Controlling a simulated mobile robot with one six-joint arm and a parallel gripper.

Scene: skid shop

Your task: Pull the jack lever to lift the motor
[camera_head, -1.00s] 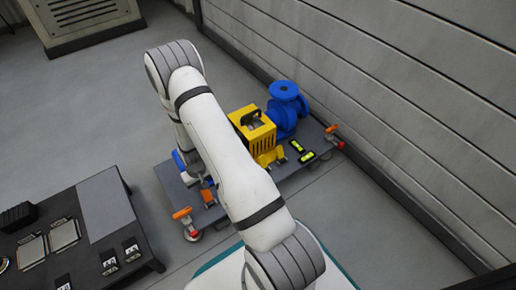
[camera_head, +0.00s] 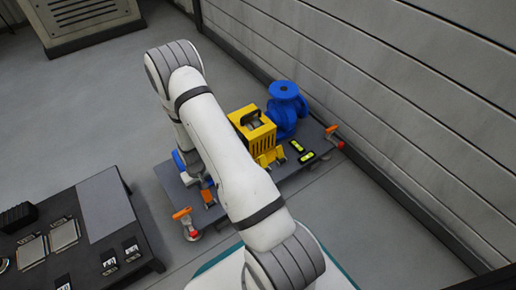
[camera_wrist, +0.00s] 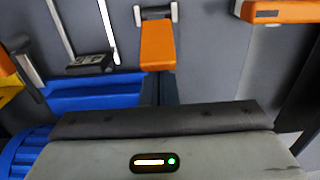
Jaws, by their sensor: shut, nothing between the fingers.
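An orange lever (camera_wrist: 157,45) stands upright in the upper middle of the wrist view, with a pale bracket at its top. My gripper (camera_wrist: 160,92) is shut and empty at the lever's lower end; whether it touches the lever I cannot tell. Blue motor parts (camera_wrist: 95,93) lie left of the gripper, with a ribbed blue piece at the lower left. In the head view, my arm hides the gripper and most of the motor. A small orange lever (camera_head: 207,194) shows beside my arm on the grey skid (camera_head: 175,187).
A yellow guard (camera_head: 254,137) and a blue pump (camera_head: 287,108) stand on the skid near the wall. Orange handles show at its left corner (camera_head: 181,213) and right corner (camera_head: 332,129). A dark table (camera_head: 105,200) stands left. Floor is clear behind.

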